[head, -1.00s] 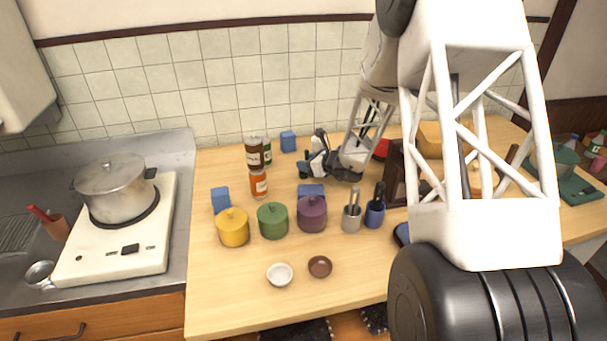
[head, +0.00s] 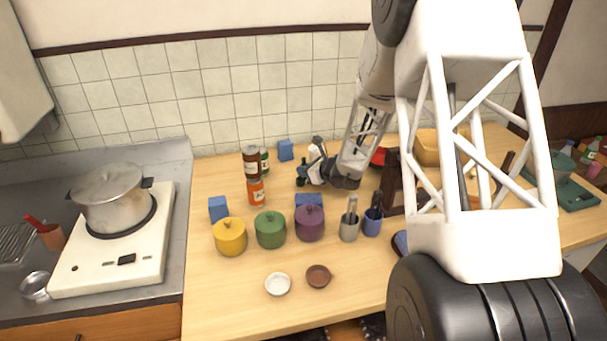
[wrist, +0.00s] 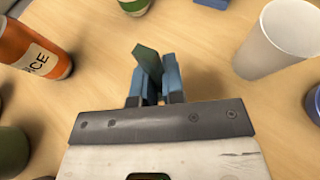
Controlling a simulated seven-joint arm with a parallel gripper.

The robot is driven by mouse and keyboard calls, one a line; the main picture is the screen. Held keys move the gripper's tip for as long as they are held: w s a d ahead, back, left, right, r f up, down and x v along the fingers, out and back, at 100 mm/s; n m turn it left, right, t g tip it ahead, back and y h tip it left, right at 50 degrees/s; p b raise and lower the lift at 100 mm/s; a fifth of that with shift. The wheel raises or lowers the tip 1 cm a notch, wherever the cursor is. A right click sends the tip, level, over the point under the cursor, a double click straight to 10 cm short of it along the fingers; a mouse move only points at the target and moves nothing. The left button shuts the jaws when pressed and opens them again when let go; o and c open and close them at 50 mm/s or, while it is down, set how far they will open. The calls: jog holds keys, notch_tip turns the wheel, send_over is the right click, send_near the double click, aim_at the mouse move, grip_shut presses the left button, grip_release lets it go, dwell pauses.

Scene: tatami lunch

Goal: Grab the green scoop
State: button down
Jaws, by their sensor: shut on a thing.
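The green scoop (wrist: 149,58) shows in the wrist view as a dark green piece between the two blue fingers of my gripper (wrist: 153,76). My gripper is shut on it, and the piece sticks out past the fingertips. The rest of the scoop is hidden by the fingers and the gripper body. In the head view my gripper (head: 303,173) is small, low over the back middle of the wooden counter, right of the orange bottle (head: 256,191). The scoop cannot be made out clearly there.
In the wrist view the orange bottle (wrist: 34,50) is left and a white cup (wrist: 277,42) right. In the head view yellow (head: 230,237), green (head: 270,231) and purple (head: 309,224) jars stand in front of my gripper.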

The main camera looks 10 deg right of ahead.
jog(key=shift+r, duration=4.75)
jog(key=shift+r, duration=0.15)
